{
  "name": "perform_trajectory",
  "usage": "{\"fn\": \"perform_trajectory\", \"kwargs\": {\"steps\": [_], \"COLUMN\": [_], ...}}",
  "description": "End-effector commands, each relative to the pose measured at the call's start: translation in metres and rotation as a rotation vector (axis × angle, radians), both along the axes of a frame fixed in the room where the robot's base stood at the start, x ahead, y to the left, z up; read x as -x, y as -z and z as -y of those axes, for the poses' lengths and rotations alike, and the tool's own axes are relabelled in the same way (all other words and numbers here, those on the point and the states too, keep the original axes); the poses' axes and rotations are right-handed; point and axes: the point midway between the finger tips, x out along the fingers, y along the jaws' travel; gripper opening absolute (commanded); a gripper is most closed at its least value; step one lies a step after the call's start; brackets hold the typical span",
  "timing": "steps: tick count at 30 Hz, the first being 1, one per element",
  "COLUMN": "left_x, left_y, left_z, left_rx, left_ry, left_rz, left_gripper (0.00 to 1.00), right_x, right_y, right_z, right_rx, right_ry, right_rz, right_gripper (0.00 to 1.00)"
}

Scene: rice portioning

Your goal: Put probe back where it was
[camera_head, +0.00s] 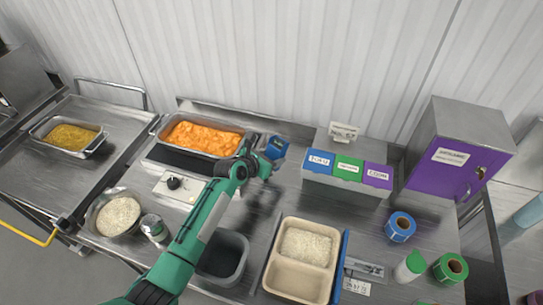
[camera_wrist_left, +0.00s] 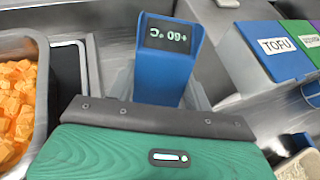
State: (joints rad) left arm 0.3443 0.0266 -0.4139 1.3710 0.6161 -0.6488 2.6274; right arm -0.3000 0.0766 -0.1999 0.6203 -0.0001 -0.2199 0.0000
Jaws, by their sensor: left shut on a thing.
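The probe (camera_head: 277,148) has a blue body. It stands at the back of the table, just right of the orange food pan. My left gripper (camera_head: 262,160) is at the probe and shut on it. In the left wrist view the blue probe head (camera_wrist_left: 166,82) faces the camera, with a dark display that appears upside down. My right gripper is not in view.
The orange food pan (camera_head: 165,128) is left of the gripper. The labelled bins (camera_head: 345,186) and purple cabinet (camera_head: 440,180) are to the right. A grey tub (camera_head: 237,276) and a beige rice tray (camera_head: 297,279) stand in front. A rice bowl (camera_head: 96,226) is at left.

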Motion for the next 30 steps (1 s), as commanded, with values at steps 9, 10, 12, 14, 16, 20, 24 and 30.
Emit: {"fn": "perform_trajectory", "kwargs": {"steps": [9,10,12,14,16,20,24,30], "left_x": [0.000,0.000,0.000,0.000,0.000,0.000,0.006,0.027], "left_y": [0.002,0.002,0.002,0.002,0.002,0.000,-0.003,-0.016], "left_z": [0.000,0.000,0.000,0.000,0.000,0.000,-0.005,-0.022], "left_rx": [0.001,0.001,-0.001,-0.001,0.000,-0.001,0.000,0.001], "left_ry": [0.000,0.000,0.000,0.000,0.000,0.000,0.001,0.000], "left_rz": [-0.001,-0.001,-0.001,-0.001,0.000,0.001,0.000,0.001], "left_gripper": [0.66,0.72,0.72,0.72,0.72,0.72,0.72,0.72], "right_x": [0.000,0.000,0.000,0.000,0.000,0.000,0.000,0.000], "right_y": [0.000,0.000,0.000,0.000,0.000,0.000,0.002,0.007], "right_z": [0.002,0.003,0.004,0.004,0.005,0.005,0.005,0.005], "right_rx": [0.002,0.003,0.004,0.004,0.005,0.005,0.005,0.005], "right_ry": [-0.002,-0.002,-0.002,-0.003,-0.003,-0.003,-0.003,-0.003], "right_rz": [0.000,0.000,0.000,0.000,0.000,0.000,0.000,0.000], "right_gripper": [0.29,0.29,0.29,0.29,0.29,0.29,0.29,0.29]}}
